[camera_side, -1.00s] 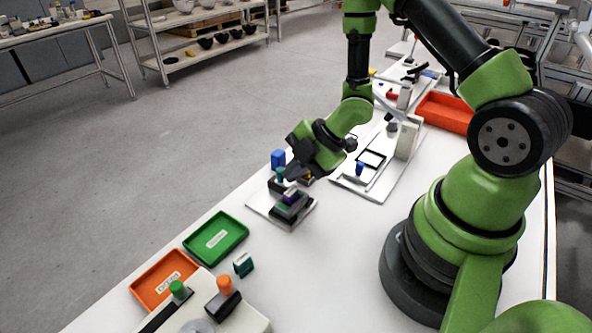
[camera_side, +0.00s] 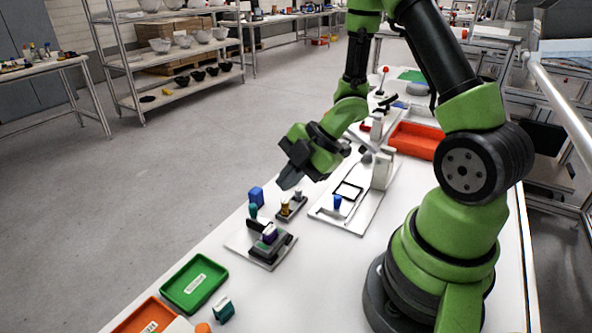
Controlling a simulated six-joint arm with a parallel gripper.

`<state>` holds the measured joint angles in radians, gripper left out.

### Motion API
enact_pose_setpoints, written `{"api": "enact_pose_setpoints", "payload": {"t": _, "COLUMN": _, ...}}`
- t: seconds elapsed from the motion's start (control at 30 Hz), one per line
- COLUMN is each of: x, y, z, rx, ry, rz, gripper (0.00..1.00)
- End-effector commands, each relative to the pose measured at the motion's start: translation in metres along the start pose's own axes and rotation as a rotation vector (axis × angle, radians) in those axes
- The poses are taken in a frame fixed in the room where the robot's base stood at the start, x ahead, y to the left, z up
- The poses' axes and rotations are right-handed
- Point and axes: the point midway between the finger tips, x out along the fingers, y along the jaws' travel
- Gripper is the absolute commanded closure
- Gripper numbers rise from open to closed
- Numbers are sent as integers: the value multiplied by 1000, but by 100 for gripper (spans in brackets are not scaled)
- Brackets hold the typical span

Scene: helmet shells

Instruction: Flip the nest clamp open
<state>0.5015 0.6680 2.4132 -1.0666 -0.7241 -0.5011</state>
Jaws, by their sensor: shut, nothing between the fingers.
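A teal knob (camera_side: 253,211) stands at the plate's far edge. The nest clamp is too small to make out clearly, so I cannot tell whether it is open or closed. My gripper (camera_side: 287,183) is shut and empty. It hangs above and beyond the fixture, apart from it, over a small dark base (camera_side: 291,209) with a brass and a grey peg.
A longer white plate (camera_side: 350,218) with a black square frame, a blue knob (camera_side: 337,201) and a tall pale block (camera_side: 382,171) lies right of my gripper. Green tray (camera_side: 194,283) and orange trays (camera_side: 417,141) flank the work.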

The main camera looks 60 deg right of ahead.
Motion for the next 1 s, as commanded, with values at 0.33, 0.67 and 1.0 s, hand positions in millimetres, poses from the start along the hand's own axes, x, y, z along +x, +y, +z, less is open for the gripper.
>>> {"api": "enact_pose_setpoints", "payload": {"t": 0.33, "x": -25, "y": -1, "z": 0, "rx": 3, "ry": -1, "rz": -2, "gripper": 100}}
{"api": "enact_pose_setpoints", "payload": {"t": 0.67, "x": -26, "y": 2, "z": 0, "rx": 8, "ry": -14, "rz": 4, "gripper": 100}}
{"api": "enact_pose_setpoints", "payload": {"t": 1.0, "x": -105, "y": 62, "z": -8, "rx": 458, "ry": -392, "rz": 350, "gripper": 100}}
